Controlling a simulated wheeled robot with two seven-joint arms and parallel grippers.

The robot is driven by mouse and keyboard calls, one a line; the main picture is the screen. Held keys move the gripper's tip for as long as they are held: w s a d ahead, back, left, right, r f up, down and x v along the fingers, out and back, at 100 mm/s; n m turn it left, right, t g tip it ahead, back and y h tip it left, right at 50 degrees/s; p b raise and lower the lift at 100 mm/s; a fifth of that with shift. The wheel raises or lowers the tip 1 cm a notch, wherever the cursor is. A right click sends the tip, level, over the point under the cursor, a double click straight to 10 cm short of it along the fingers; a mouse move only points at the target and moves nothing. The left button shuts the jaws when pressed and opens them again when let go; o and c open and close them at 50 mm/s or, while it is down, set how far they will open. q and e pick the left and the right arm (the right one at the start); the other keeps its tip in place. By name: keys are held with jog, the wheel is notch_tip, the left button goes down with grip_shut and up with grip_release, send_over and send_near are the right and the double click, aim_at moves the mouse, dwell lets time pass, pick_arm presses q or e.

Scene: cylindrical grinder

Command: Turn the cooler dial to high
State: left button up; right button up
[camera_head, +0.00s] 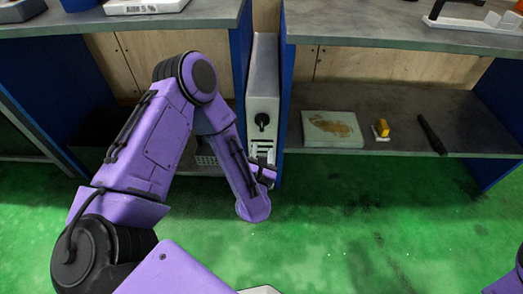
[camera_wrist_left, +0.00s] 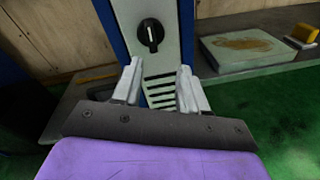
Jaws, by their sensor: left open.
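The cooler (camera_head: 263,85) is a narrow grey-white unit standing between two blue bench ends. Its black dial (camera_head: 262,120) is on the front face; in the left wrist view the dial (camera_wrist_left: 151,35) is a round black knob with a light pointer line standing close to upright. Vent slots show below it. My left gripper (camera_head: 264,168) is in front of the cooler, below the dial. In the left wrist view the left gripper (camera_wrist_left: 157,75) has its two pale fingers apart, with nothing between them, and the dial is beyond the fingertips. My right gripper is not seen.
Grey benches stand on both sides of the cooler. The right lower shelf (camera_head: 400,115) holds a stained pale block (camera_head: 333,129), a yellow item (camera_head: 382,128) and a black tool (camera_head: 432,136). The green floor (camera_head: 340,230) in front is clear.

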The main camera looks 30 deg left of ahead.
aim_at(261, 126)
pick_arm(q)
jog(key=w+a+n+b, duration=0.1)
jog(key=w+a, duration=0.1)
jog(key=w, duration=0.1)
jog(key=w+a+n+y+b, duration=0.1)
jog(key=w+a+n, duration=0.1)
jog(key=w, duration=0.2)
jog(key=w+a+n, duration=0.2)
jog(key=w+a, duration=0.1)
jog(key=shift+w+f+y+b, duration=0.15)
jog(key=shift+f+y+b, duration=0.15)
jog(key=shift+f+b, duration=0.1)
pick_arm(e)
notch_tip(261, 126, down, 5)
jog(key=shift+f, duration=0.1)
pick_arm(q)
grip_shut()
jog(key=shift+a+r, duration=0.1)
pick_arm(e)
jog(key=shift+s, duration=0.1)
